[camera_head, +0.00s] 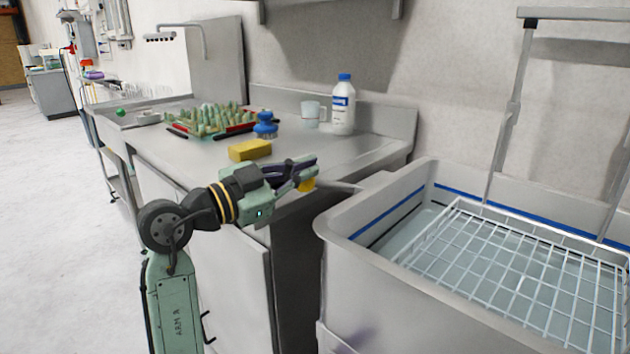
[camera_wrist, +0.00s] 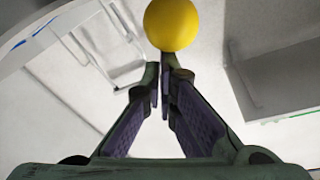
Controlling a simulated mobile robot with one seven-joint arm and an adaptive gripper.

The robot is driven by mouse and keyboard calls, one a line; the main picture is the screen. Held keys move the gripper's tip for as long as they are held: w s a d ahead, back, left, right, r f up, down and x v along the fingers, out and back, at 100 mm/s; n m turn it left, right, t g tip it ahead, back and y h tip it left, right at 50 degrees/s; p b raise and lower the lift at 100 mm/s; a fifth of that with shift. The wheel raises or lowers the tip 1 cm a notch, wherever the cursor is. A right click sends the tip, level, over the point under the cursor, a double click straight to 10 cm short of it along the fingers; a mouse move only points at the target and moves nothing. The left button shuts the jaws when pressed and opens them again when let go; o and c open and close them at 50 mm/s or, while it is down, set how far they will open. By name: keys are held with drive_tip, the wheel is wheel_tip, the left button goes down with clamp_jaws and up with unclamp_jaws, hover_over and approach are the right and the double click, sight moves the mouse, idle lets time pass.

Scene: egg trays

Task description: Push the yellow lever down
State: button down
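The yellow lever's round knob (camera_head: 307,184) shows at the front right corner of the steel counter, just left of the sink basin. A thin grey bar runs right from near it. My gripper (camera_head: 312,166) reaches over the counter's front edge, its fingertips just above the knob in this view. In the wrist view the yellow knob (camera_wrist: 171,24) is large, just beyond the fingertips of my gripper (camera_wrist: 160,80). The fingers are drawn together at their tips with nothing seen between them. I cannot tell whether they touch the knob.
A yellow sponge (camera_head: 250,150), a blue brush (camera_head: 265,126), a mug (camera_head: 312,114) and a white bottle (camera_head: 343,105) stand on the counter (camera_head: 370,148). A red tray (camera_head: 176,131) of green pieces is farther back. A wire rack (camera_head: 500,265) lies in the basin (camera_head: 350,240) at right.

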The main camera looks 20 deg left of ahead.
wheel_tip(320, 180, down, 12)
drive_tip(key=s+a+m+t+h+b, duration=0.1)
drive_tip(key=t+b, duration=0.3)
drive_tip(key=b, duration=1.3)
drive_tip(key=shift+s+h, duration=0.8)
drive_tip(key=shift+s, duration=0.1)
drive_tip(key=shift+a, duration=0.1)
